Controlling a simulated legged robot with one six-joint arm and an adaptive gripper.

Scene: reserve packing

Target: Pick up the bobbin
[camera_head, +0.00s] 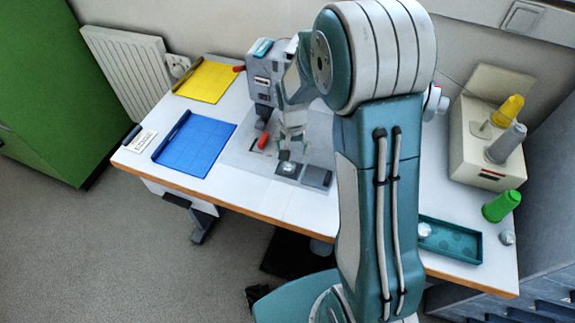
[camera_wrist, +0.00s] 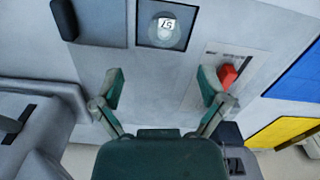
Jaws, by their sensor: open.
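A small round silver bobbin (camera_head: 288,168) sits in a dark square recess on the grey machine bed. In the wrist view the same bobbin (camera_wrist: 163,32) shows a white label with dark marks on top, beyond the fingertips. My gripper (camera_head: 291,150) is above the bed close to the bobbin, pointing down. In the wrist view my gripper (camera_wrist: 160,88) has its two fingers spread apart with nothing between them. Similar silver pieces lie in the teal tray (camera_head: 462,253) and on the table (camera_head: 507,237) at the right.
A sewing machine (camera_head: 268,70) stands behind my gripper. A red piece (camera_head: 263,140) is on the bed left of it. Blue (camera_head: 196,144) and yellow (camera_head: 208,81) mats lie left. Thread cones, a cream box (camera_head: 466,130) and a green cone (camera_head: 501,206) stand right.

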